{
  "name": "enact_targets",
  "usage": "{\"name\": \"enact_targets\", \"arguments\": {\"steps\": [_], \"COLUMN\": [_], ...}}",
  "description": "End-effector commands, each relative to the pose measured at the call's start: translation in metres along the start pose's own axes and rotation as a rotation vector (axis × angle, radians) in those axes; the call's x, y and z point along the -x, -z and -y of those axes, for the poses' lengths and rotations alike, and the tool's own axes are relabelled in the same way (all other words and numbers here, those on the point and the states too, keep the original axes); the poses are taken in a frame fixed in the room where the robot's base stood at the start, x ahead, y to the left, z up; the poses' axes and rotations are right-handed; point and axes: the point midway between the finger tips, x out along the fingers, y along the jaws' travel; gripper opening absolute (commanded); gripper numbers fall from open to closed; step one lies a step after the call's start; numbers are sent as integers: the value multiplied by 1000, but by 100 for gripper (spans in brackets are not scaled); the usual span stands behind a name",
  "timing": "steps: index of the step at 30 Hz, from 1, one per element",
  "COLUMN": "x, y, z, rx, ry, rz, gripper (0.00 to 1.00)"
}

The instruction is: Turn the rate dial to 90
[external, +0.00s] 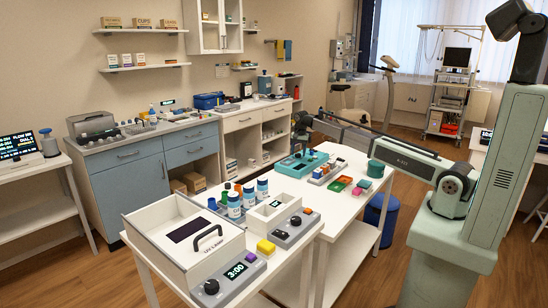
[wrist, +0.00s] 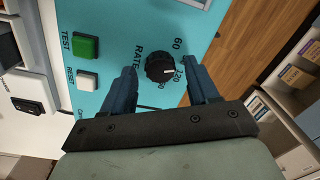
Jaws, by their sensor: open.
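The rate dial (wrist: 160,68) is a black round knob with a white pointer mark on the teal panel (wrist: 110,22). In the wrist view its pointer faces right, toward the printed 120; 60 is printed above, and a lower number is partly hidden. My gripper (wrist: 161,75) is open, its two blue fingers at the left and right of the knob. I cannot tell whether they touch it. The teal device (external: 290,171) stands on the white table in the external view, with my gripper (external: 303,128) behind and above it; the dial is too small to make out there.
On the panel, left of the dial, are a green TEST button (wrist: 85,46) and a white RESET button (wrist: 86,79). Bottles (external: 234,204) stand in front.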

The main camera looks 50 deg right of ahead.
Motion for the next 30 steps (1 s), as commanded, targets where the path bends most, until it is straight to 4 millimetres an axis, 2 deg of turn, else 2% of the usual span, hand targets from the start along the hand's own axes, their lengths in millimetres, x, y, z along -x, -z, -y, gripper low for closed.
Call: {"name": "enact_targets", "arguments": {"steps": [5,18,24,30], "x": [25,106,127,133], "y": [1,1,0,0], "z": [1,0,0,0], "rx": [0,0,0,0], "ry": [2,1,1,0], "rz": [-2,-1,-1,0], "gripper": [59,59,59,59]}}
